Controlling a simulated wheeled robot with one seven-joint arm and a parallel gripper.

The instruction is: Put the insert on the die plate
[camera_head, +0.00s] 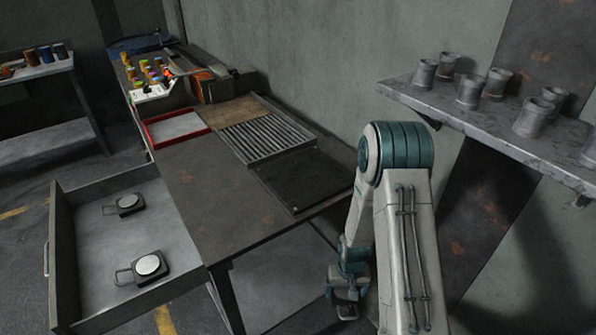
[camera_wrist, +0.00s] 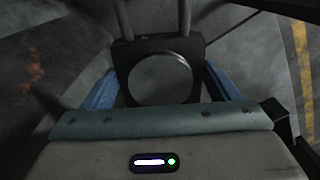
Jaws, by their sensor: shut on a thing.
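My gripper (camera_head: 346,298) hangs low beside the right end of the workbench in the head view. In the wrist view its two blue fingers (camera_wrist: 161,88) are shut on an insert (camera_wrist: 162,72), a dark block with a round grey face and a two-rod handle pointing up the picture. In the head view the held insert is not clearly seen. A dark flat plate (camera_head: 303,180) lies on the bench, near its right edge; it may be the die plate.
The open drawer (camera_head: 99,236) juts from the bench's left side. A ribbed rack (camera_head: 267,138) and a red-rimmed tray (camera_head: 176,128) sit behind. The bench top (camera_head: 215,195) is clear in front. A wall shelf (camera_head: 465,120) with several metal cups is at right.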

